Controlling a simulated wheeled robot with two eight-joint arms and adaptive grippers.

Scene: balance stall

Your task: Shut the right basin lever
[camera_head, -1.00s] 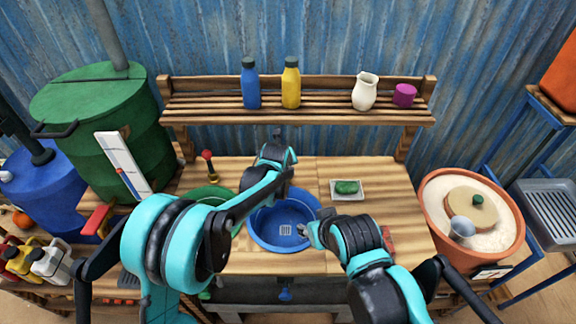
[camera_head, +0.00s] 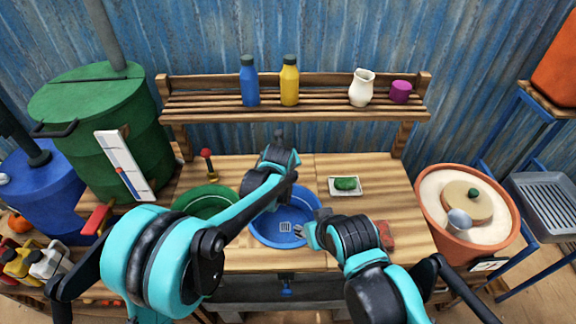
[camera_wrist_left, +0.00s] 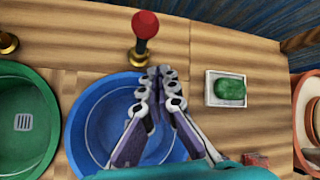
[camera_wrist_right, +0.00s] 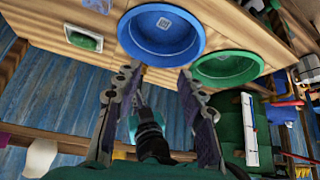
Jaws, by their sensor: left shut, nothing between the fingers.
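The right basin lever (camera_wrist_left: 145,26) has a red ball on a brass base, behind the blue basin (camera_wrist_left: 78,140). It shows in the left wrist view; my left arm hides it in the head view. My left gripper (camera_wrist_left: 160,70) is shut and empty, its fingertips just beside the lever's base; I cannot tell whether they touch. In the head view my left gripper (camera_head: 279,135) reaches past the basin's back. My right gripper (camera_wrist_right: 150,80) is open and empty; in the head view it hangs at the right edge of the blue basin (camera_head: 270,238).
The green basin (camera_head: 190,205) and its red-knobbed lever (camera_head: 207,160) are on the left. A green soap on a white dish (camera_head: 345,193) lies to the right. A shelf (camera_head: 320,108) with bottles, a jug and a purple cup stands behind. A clay pot (camera_head: 430,213) stands right.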

